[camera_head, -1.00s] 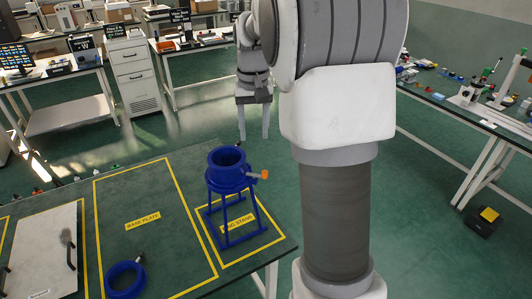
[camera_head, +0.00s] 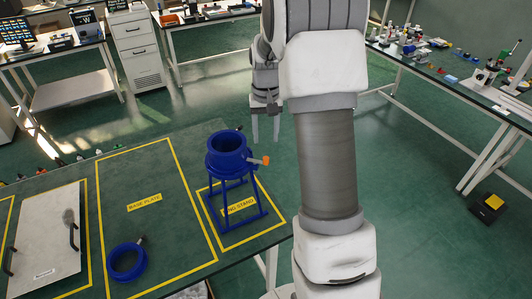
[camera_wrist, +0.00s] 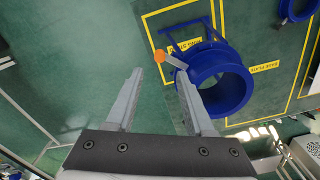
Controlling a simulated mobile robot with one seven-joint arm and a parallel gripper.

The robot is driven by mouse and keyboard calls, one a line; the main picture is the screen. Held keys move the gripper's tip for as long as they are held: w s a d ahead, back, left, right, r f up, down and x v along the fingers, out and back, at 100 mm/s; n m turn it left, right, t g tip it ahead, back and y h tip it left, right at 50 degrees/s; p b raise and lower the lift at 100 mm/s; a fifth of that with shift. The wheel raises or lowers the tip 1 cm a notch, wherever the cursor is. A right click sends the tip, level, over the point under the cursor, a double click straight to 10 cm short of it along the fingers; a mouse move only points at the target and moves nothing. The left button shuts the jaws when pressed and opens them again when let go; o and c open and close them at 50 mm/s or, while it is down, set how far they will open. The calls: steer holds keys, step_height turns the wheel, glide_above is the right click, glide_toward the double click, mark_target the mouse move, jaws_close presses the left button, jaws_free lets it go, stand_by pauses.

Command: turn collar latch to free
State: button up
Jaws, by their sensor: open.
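The blue ring stand (camera_head: 229,143) stands upright in its yellow-outlined area on the green bench. Its collar latch, a short grey lever with an orange tip (camera_head: 265,160), sticks out to the right from the collar. In the wrist view the orange tip (camera_wrist: 160,57) and grey lever lie just beyond my fingertips, with the blue collar (camera_wrist: 222,82) to the right. My gripper (camera_head: 265,138) is open and empty, fingers pointing down; in the wrist view its fingers (camera_wrist: 160,74) are wide apart. I cannot tell the exact gap to the latch.
A loose blue ring (camera_head: 126,262) with a small lever lies on the base plate area, left of the stand. A white plate with dark handles (camera_head: 45,245) lies at the far left. The bench's right edge is close to the stand. Open floor lies beyond.

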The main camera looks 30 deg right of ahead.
mark_target(266, 158)
step_height(266, 158, down, 8)
steer(key=shift+p, duration=0.35)
steer(key=shift+c, duration=0.2)
jaws_close()
